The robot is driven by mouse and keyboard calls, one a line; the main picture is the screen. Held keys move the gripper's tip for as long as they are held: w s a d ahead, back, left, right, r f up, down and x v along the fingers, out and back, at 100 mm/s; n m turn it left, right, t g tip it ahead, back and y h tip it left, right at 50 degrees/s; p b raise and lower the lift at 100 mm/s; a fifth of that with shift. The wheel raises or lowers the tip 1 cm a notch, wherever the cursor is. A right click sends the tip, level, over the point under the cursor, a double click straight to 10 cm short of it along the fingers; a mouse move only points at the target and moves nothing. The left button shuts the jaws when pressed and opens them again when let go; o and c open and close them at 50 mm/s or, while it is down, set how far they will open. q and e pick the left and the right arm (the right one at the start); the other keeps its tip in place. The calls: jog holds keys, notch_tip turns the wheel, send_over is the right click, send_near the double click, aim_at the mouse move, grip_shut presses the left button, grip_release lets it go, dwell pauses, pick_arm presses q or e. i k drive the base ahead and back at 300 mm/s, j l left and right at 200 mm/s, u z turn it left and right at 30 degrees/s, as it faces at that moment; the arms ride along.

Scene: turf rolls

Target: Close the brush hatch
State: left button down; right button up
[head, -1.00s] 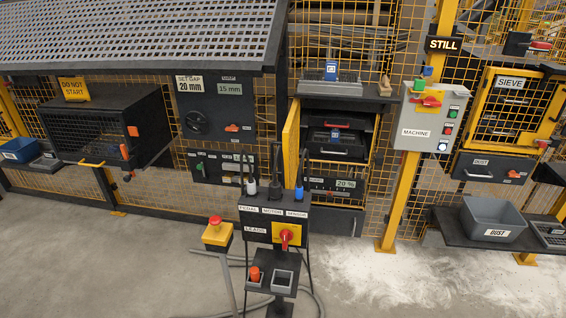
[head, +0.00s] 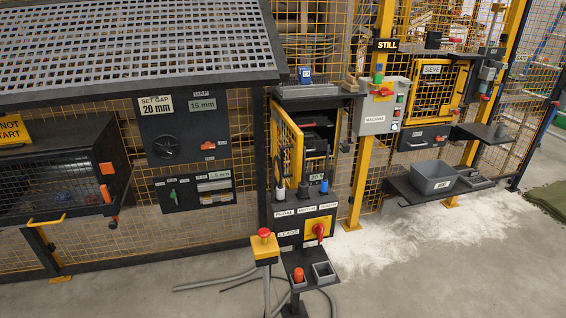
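A yellow-framed mesh door (head: 299,150), which looks like the brush hatch, stands swung open at the left side of a dark cabinet (head: 318,103). Its face shows at a slant, and the cabinet opening to its right is uncovered. Black drawer-like parts (head: 316,138) show inside the opening. No label on the door is readable as a brush hatch. The door's lower part is partly hidden behind cable plugs on the leads stand. Neither of my grippers shows in the head view.
The leads stand (head: 290,237), with a red switch, and a yellow post with a red button (head: 264,246) stand in front of the cabinet. Hoses (head: 215,281) lie on the floor. A grey dust bin (head: 432,178) sits on a shelf at right. Front floor is mostly clear.

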aim_at(279, 157)
jog(key=i+j, duration=0.15)
jog(key=j, duration=0.25)
jog(key=i+j+z, duration=0.1)
jog(key=j, duration=0.35)
jog(key=i+j, duration=0.1)
jog(key=j, duration=0.35)
